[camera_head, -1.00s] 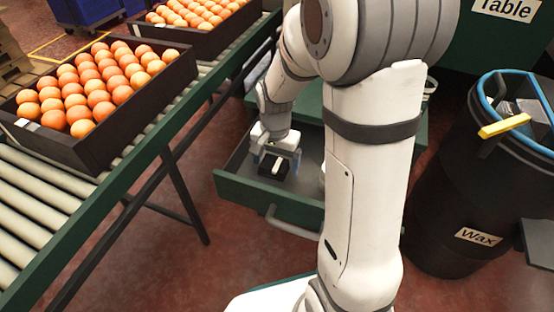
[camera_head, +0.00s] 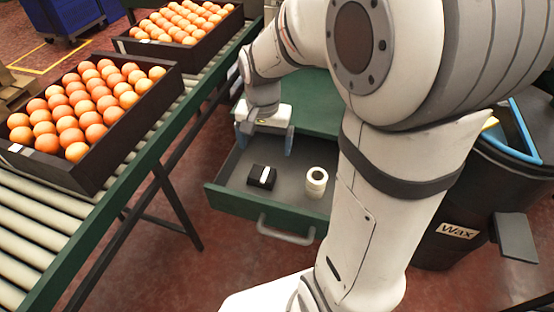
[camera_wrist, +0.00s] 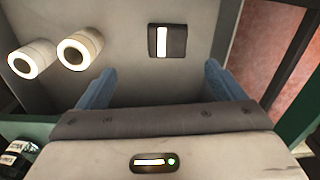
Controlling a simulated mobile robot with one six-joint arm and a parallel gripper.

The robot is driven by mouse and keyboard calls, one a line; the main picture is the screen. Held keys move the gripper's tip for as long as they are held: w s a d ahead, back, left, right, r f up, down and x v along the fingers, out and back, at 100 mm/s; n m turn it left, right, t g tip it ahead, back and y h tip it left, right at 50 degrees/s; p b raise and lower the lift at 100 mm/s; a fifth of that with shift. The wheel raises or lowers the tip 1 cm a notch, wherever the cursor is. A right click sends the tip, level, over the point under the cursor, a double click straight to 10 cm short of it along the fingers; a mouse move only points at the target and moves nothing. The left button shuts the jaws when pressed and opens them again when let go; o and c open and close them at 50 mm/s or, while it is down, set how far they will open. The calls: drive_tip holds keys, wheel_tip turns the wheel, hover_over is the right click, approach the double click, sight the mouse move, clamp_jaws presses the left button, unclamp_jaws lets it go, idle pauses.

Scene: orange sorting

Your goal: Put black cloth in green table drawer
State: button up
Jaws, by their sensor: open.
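The black cloth (camera_head: 262,176) is a small folded dark block with a white band. It lies on the grey floor of the open green table drawer (camera_head: 283,218), and it also shows in the wrist view (camera_wrist: 167,41). My gripper (camera_head: 264,146) is open and empty above the drawer's back part, apart from the cloth. In the wrist view, its two blue fingers (camera_wrist: 157,88) are spread wide, with the cloth beyond them.
White tape rolls (camera_wrist: 80,48) lie in the drawer beside the cloth; one shows in the head view (camera_head: 316,182). A roller conveyor (camera_head: 140,150) with crates of oranges (camera_head: 95,165) runs along the left. A black wax bin (camera_head: 450,250) stands at right.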

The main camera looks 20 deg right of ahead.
drive_tip(key=s+d+r+n+t, duration=0.1)
drive_tip(key=s+n, duration=0.5)
drive_tip(key=s, duration=0.6)
drive_tip(key=shift+r, duration=0.4)
